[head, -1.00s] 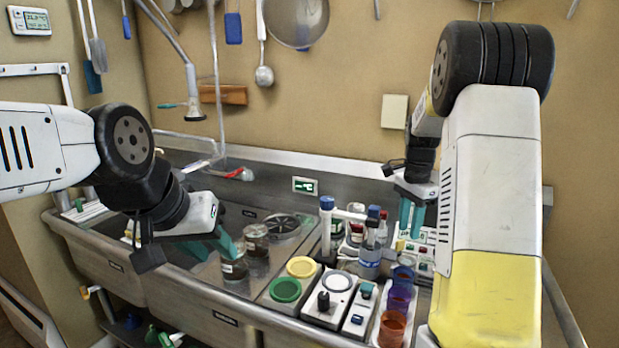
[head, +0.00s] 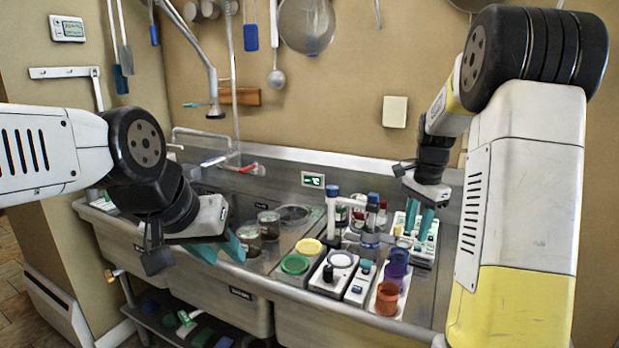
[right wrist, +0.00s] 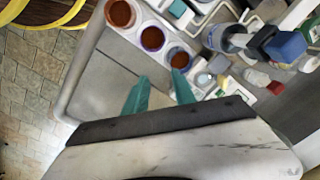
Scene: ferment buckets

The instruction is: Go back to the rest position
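My left gripper (head: 222,248) hangs in front of the sink's front edge, at the left. Its teal fingers look spread apart, with nothing seen between them. My right gripper (head: 420,219) is above the right part of the counter, near the white rack (head: 424,250). Its two teal fingers also show in the right wrist view (right wrist: 158,96), apart and with nothing between them. They point down toward the counter near the row of cups.
Orange (head: 387,298) and purple (head: 397,268) cups stand in a tray at the counter's front right. Green (head: 294,264) and yellow (head: 308,246) lids, small devices, bottles and two jars (head: 269,224) stand left of them. A shelf (head: 180,325) lies below the sink.

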